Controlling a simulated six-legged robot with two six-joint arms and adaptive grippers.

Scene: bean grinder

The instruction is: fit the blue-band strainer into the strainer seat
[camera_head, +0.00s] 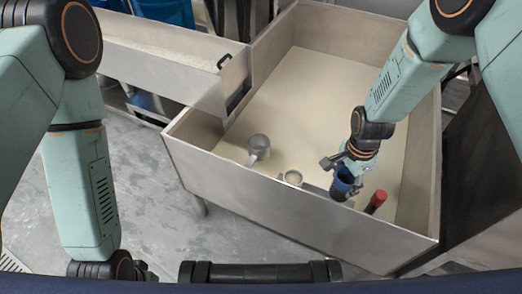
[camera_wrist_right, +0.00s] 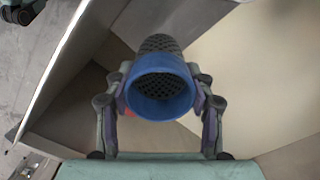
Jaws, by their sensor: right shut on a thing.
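The blue-band strainer (camera_head: 342,186) is held in my right gripper (camera_head: 343,172) inside the pale bin, near its front wall. In the right wrist view the strainer (camera_wrist_right: 162,92) shows its open blue rim facing the camera, with dark mesh beyond. The fingers of my right gripper (camera_wrist_right: 162,100) press on both sides of the blue band. A small round ring-like part (camera_head: 293,178), which looks like the strainer seat, is just left of the strainer and apart from it. My left gripper is mostly cut off at the bottom left; its fingertips are hidden.
A grey cup-like part (camera_head: 258,145) stands in the bin, further left. A red-topped object (camera_head: 376,201) is close to the right of the strainer. The bin's front wall (camera_head: 290,215) rises in front of these. The bin floor behind is clear.

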